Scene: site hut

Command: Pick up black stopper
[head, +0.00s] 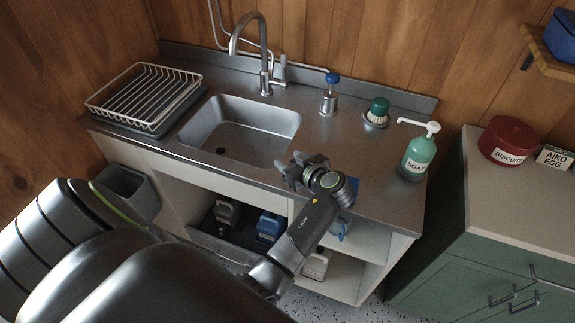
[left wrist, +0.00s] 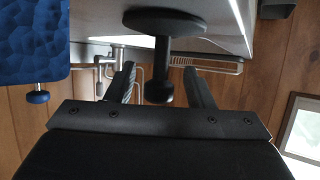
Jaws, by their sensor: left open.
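The black stopper (left wrist: 165,22) shows in the left wrist view as a flat round disc with a stem and a rounded knob. The knob lies between the two fingers of my left gripper (left wrist: 160,80), with a visible gap on each side. The fingers are apart and hold nothing. In the head view my left gripper (head: 303,165) is over the counter, just right of the sink's front corner. I cannot make out the stopper there; the gripper seems to cover it. My right gripper is not in view.
The sink (head: 240,130) and tap (head: 264,50) stand behind and left of my gripper. A blue textured block (left wrist: 35,38) is close beside it.

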